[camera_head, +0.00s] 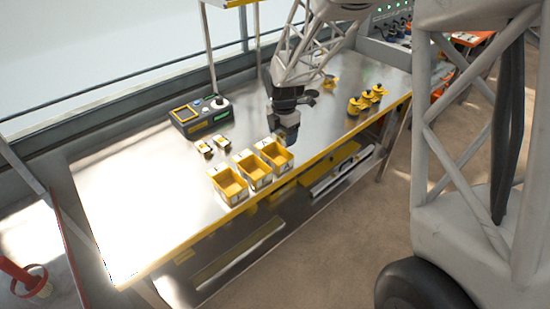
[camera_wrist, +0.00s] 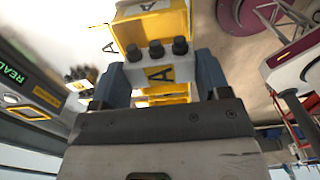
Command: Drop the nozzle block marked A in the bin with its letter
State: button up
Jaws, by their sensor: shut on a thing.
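My gripper (camera_wrist: 160,85) is shut on the nozzle block (camera_wrist: 175,63), a pale block with a yellow patch marked A and a row of three dark nozzles. In the wrist view a yellow bin (camera_wrist: 127,30) with white labels marked A is just beyond the block. In the head view my gripper (camera_head: 287,136) is above the bench by the back edge of the rightmost yellow bin (camera_head: 290,162). The held block is not clear there. The middle bin (camera_head: 264,181) and left bin (camera_head: 240,197) stand beside it in a row; their letters are too small to read.
Two small blocks (camera_head: 204,149) (camera_head: 222,143) lie left of the bins. A grey console (camera_head: 203,117) stands behind them. Several yellow-and-black parts (camera_head: 357,105) stand at the bench's right. The left of the bench (camera_head: 130,200) is clear. The bins are near the yellow front edge.

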aim_at(283, 146)
jog(key=shift+f, duration=2.7)
jog(key=o, duration=1.1)
jog(key=shift+c, duration=0.2)
jog(key=shift+r, duration=0.1)
jog(key=shift+r, duration=3.8)
